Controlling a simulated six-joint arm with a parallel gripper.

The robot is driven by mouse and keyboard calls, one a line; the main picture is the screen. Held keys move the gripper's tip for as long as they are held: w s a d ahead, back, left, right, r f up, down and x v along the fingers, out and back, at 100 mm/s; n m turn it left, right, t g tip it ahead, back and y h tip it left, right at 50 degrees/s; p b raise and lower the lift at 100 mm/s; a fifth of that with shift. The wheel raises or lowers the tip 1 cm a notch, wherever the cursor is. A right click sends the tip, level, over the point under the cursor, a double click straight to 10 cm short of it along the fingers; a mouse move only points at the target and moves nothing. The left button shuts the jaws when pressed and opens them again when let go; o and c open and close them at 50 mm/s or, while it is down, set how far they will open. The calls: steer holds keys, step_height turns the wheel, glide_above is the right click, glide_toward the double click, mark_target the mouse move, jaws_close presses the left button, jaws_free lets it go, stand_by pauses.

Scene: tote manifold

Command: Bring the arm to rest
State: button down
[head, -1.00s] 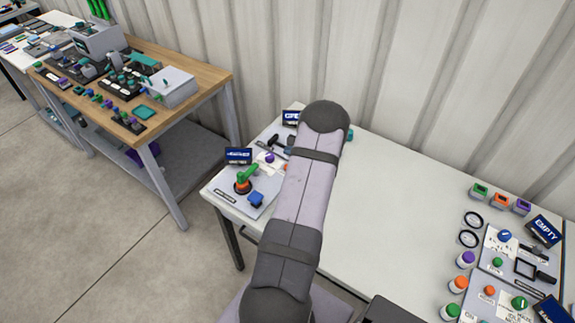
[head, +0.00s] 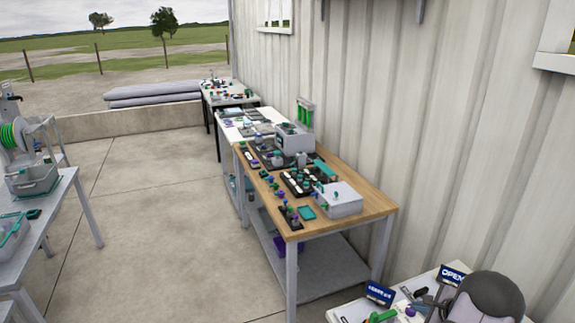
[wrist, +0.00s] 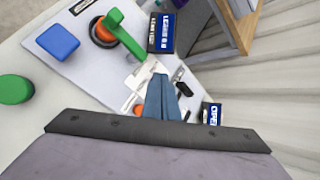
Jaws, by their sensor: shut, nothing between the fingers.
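My gripper (wrist: 160,82) shows in the wrist view as two blue-grey fingers closed together, with nothing between them. It points over the white table and a pale board with parts on it. A green lever (wrist: 124,36) on an orange and black base is up and left of the fingertips. A blue block (wrist: 58,41) lies farther left, and a green round piece (wrist: 15,89) is at the left edge. In the head view only a dark rounded part of my arm shows at the lower right; the fingers cannot be made out there.
Dark blue signs stand near the fingers, one by the lever (wrist: 162,33) and one reading OPEN (wrist: 211,113). In the head view a wooden-topped bench (head: 345,222) with several devices stands along the corrugated wall (head: 400,120). Another table (head: 62,190) is at left, with open floor (head: 150,210) between.

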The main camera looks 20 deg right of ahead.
steer(key=w+a+r+n+g+y, duration=0.1)
steer(key=w+a+r+n+y, duration=0.15)
steer(key=a, duration=0.55)
steer(key=w+a+r+n+g+y, duration=0.15)
steer(key=w+a+n, duration=0.25)
steer(key=a, duration=0.4)
steer(key=s+a+r+n+g, duration=0.15)
steer(key=a+n, duration=0.25)
steer(key=a, duration=0.4)
steer(key=s+a+r+n+g, duration=0.1)
steer(key=a+r+n, duration=0.25)
steer(key=a, duration=0.45)
steer(key=s+a+r+n+g+h, duration=0.2)
steer(key=s+a+n+g, duration=0.1)
steer(key=s+a+n, duration=1.1)
steer(key=s, duration=0.3)
steer(key=shift+g+b, duration=0.3)
steer(key=shift+b, duration=0.1)
steer(key=shift+w+r, duration=0.1)
step_height(320, 180, down, 22)
steer(key=b, duration=2.2)
